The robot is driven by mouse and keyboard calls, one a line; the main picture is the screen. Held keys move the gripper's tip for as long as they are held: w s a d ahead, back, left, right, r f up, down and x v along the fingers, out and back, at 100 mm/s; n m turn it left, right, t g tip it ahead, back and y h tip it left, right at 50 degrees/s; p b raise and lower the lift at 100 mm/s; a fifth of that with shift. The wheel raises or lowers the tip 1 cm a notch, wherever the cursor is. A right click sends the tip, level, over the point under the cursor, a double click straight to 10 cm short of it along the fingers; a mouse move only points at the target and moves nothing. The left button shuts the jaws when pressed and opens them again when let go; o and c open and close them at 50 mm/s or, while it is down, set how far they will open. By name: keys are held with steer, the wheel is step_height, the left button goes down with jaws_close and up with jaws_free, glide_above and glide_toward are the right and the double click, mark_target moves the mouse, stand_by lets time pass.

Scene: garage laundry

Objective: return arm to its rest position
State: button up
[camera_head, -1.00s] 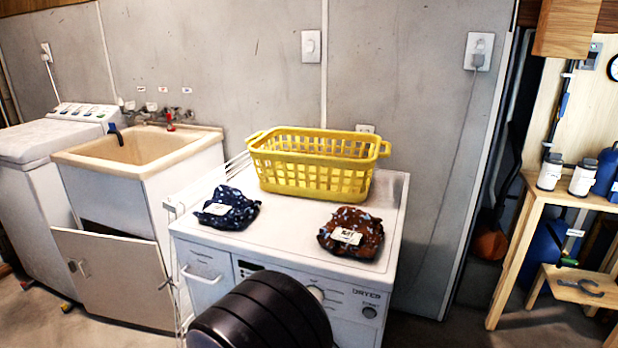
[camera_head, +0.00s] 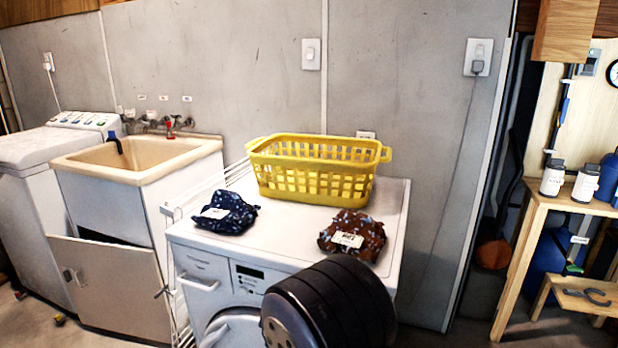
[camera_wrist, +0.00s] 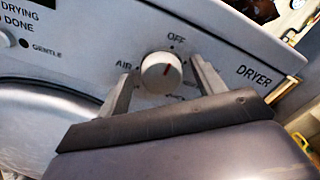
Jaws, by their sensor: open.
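My gripper (camera_wrist: 163,88) shows in the wrist view with its two grey fingers spread apart. It faces the dryer's front panel. The white dial (camera_wrist: 161,72) with a red mark appears between the fingers, with "OFF" above it and "AIR" to its left. I cannot tell how far the fingertips are from the panel. In the head view my dark arm (camera_head: 330,305) covers the right part of the dryer's front, and the gripper is hidden behind it. The white dryer (camera_head: 290,228) stands in the middle of that view.
On the dryer top are a yellow basket (camera_head: 318,175), a blue patterned cloth bundle (camera_head: 236,222) and a brown one (camera_head: 360,226). A sink (camera_head: 135,160) with an open cabinet door (camera_head: 105,285) is at left. A wooden bench (camera_head: 540,200) is at right. Floor between dryer and bench looks clear.

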steer(key=s+a+m+b, duration=0.3)
steer(key=s+m+b, duration=0.3)
steer(key=s+m, duration=0.2)
steer(key=shift+b+v, duration=0.4)
steer(key=shift+v, duration=0.55)
steer(key=shift+d, duration=0.25)
